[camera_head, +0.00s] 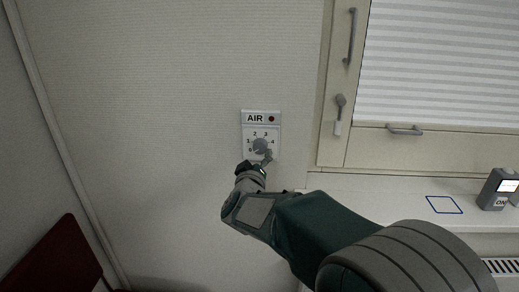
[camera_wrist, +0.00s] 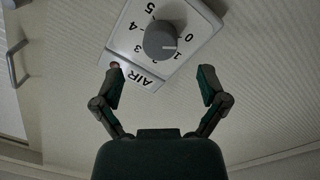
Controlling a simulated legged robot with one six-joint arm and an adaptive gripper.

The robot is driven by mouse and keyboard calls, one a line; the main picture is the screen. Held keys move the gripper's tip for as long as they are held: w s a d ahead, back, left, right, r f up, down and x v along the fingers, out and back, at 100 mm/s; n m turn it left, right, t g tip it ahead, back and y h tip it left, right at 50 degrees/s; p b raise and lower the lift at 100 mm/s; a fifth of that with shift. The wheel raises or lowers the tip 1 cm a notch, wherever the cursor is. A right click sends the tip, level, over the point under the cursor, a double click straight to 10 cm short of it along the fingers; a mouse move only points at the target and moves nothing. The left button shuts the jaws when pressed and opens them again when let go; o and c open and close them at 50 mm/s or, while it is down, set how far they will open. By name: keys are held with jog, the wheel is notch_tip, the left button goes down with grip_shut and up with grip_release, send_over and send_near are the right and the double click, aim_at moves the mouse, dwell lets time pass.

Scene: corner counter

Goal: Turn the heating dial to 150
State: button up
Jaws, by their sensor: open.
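A white wall panel (camera_head: 247,122) marked AIR carries a round grey dial (camera_head: 260,146) with numbers from 0 to 5. No dial marked 150 is visible. In the wrist view the dial (camera_wrist: 158,40) shows upside down; its white pointer line seems to lie between 0 and 1. My gripper (camera_head: 263,162) is in front of the panel's lower part in the head view, partly covering it. In the wrist view my gripper (camera_wrist: 160,72) is open and empty, its fingers spread wide with the dial beyond and between them. No contact with the dial is visible.
A window with blinds (camera_head: 445,60) and grey handles (camera_head: 340,105) is right of the panel. A white sill (camera_head: 390,198) below it bears a blue square outline (camera_head: 444,205) and a grey device (camera_head: 497,190) marked ON. A dark red chair-like object (camera_head: 55,265) stands lower left.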

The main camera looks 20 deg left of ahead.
aim_at(259, 150)
jog(key=w, duration=0.2)
jog(key=w+a, duration=0.1)
jog(key=w, duration=0.3)
jog(key=shift+a, duration=0.25)
jog(key=shift+d, duration=0.1)
jog(key=c, duration=1.1)
